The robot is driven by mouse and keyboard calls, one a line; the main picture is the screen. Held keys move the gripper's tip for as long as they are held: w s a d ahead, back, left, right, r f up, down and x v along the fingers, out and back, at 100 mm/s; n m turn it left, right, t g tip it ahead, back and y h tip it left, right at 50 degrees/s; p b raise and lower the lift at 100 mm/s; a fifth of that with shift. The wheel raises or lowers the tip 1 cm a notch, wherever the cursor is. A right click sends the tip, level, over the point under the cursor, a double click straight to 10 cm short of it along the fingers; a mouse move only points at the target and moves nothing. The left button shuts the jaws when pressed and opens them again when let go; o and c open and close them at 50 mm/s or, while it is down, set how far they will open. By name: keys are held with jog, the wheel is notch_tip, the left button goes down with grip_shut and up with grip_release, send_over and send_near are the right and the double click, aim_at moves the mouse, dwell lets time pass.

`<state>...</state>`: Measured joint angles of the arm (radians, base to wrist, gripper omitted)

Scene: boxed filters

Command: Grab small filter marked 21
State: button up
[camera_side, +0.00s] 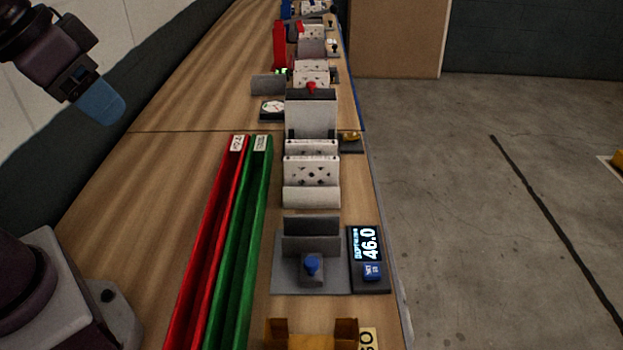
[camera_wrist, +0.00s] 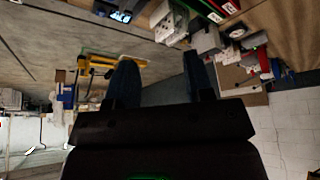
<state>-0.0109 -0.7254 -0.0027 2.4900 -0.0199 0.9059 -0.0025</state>
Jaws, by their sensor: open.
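My gripper (camera_side: 101,101) hangs at the upper left in the side view, above the table's left edge and well apart from the items on it. In the wrist view my gripper (camera_wrist: 160,78) shows two dark blue fingers spread apart with nothing between them. Several white upright pieces with dark spots (camera_side: 312,170) stand in a row along the table's middle; they may be filters. No marking 21 is readable on any of them, so I cannot tell which is the small filter.
A red channel (camera_side: 205,255) and a green channel (camera_side: 240,240) run lengthwise left of the row. A grey fixture with a blue knob (camera_side: 312,264) stands beside a display reading 46.0 (camera_side: 369,258). A brown-yellow holder (camera_side: 312,342) is in front. Bare wood (camera_side: 150,200) lies left.

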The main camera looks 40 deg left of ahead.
jog(key=w+d+f+n+g+h, duration=0.2)
jog(key=w+f+n+g+h, duration=0.25)
jog(key=w+f+n, duration=0.2)
jog(key=n+t+h, duration=0.8)
jog(key=n+t, duration=0.4)
jog(key=n, duration=0.8)
send_near(296, 158)
jog(key=v, duration=0.2)
jog(key=shift+s+a+g, duration=0.25)
jog(key=shift+a, duration=0.05)
jog(key=shift+w+f, duration=0.15)
jog(key=x, duration=1.2)
jog(key=shift+w+d, duration=0.15)
jog(key=shift+d, duration=0.1)
grip_shut()
